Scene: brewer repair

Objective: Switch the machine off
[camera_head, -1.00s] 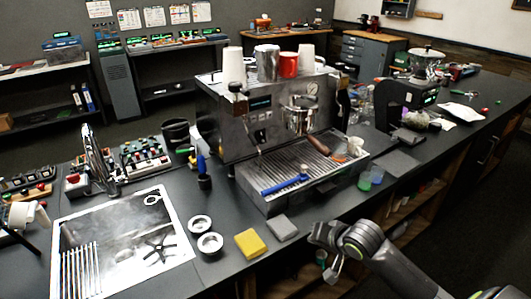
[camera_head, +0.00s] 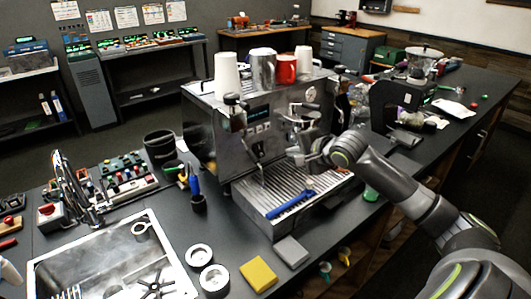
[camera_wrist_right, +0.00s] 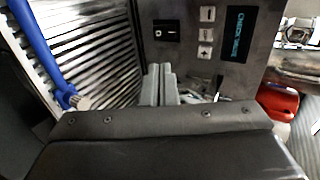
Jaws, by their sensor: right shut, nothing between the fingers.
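The steel espresso machine (camera_head: 208,135) stands on the dark counter. In the right wrist view its front panel (camera_wrist_right: 185,60) fills the upper middle. A black rocker switch (camera_wrist_right: 166,31) is on that panel, beside several pale buttons (camera_wrist_right: 206,30) and a display (camera_wrist_right: 237,33) with blue-green lettering. My right gripper (camera_head: 296,156) is in front of the machine, over the drip tray. Its fingers (camera_wrist_right: 160,84) are shut and empty, pointing at the panel a little below the switch in the wrist view. I cannot tell whether they touch the panel. My left gripper is out of view.
The drip tray (camera_head: 262,192) holds a blue-handled brush (camera_head: 290,204), close to my right gripper. Cups and a pitcher (camera_head: 263,66) stand on top of the machine. A yellow sponge (camera_head: 258,274) and a grey block (camera_head: 291,251) lie in front. A grinder (camera_head: 395,103) stands to the right.

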